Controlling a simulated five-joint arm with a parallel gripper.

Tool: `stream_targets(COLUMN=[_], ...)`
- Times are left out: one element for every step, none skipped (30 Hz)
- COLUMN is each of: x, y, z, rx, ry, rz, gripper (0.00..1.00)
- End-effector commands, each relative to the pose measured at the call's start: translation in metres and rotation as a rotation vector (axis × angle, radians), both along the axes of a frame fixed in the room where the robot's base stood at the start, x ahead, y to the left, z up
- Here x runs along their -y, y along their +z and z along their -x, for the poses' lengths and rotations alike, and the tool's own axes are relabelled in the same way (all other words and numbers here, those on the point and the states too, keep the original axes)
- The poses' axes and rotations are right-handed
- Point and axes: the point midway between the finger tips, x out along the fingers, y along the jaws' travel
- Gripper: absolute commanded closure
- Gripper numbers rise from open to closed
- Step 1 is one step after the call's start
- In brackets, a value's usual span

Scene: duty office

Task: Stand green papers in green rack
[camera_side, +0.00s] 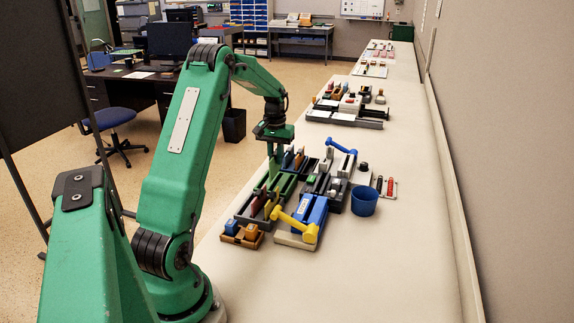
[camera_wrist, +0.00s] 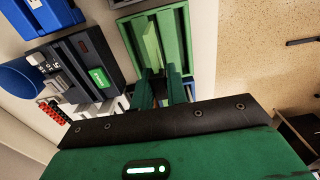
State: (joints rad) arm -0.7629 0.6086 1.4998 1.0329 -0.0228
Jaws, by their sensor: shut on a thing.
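The green rack (camera_wrist: 176,35) has long parallel slots and shows in the wrist view just beyond my fingers. It also shows in the side view (camera_side: 288,187), on the near left part of the bench. A light green paper piece (camera_wrist: 152,45) stands on edge at a slot of the rack, and its near end runs toward my fingers. My gripper (camera_wrist: 161,92) points down over the rack and is shut on the green paper. In the side view my gripper (camera_side: 273,160) is low at the rack. My fingers partly hide the paper, and I cannot tell how deep it sits.
A blue cup (camera_side: 364,200), a dark box with a green label (camera_wrist: 100,78) and blue binders (camera_side: 310,212) with a yellow handle (camera_side: 296,225) crowd the rack's right. An orange-and-blue tray (camera_side: 242,233) lies in front. The bench is clear toward the right wall.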

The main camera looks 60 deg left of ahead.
Motion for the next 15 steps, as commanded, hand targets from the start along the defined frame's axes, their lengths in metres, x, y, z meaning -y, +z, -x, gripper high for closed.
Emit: stream_targets(x=[0.0,0.0,0.0,0.0,0.0,0.0,0.0,0.0,0.0,0.0,0.0,0.0,0.0,0.0,0.0], y=[-0.003,-0.005,-0.007,-0.009,-0.011,-0.013,-0.015,-0.016,-0.019,-0.02,-0.022,-0.024,-0.026,-0.027,-0.03], z=[0.0,0.0,0.0,0.0,0.0,0.0,0.0,0.0,0.0,0.0,0.0,0.0,0.0,0.0,0.0], rx=[-0.001,-0.001,-0.001,-0.001,-0.001,-0.001,-0.001,-0.001,-0.001,-0.001,-0.001,-0.001,-0.001,-0.001,-0.001], ry=[0.0,0.0,0.0,0.0,0.0,0.0,0.0,0.0,0.0,0.0,0.0,0.0,0.0,0.0,0.0], rz=[0.001,0.001,0.001,0.001,0.001,0.001,0.001,0.001,0.001,0.001,0.001,0.001,0.001,0.001,0.001], gripper=[1.0,1.0,1.0,1.0,1.0,1.0,1.0,1.0,1.0,1.0,1.0,1.0,1.0,1.0,1.0])
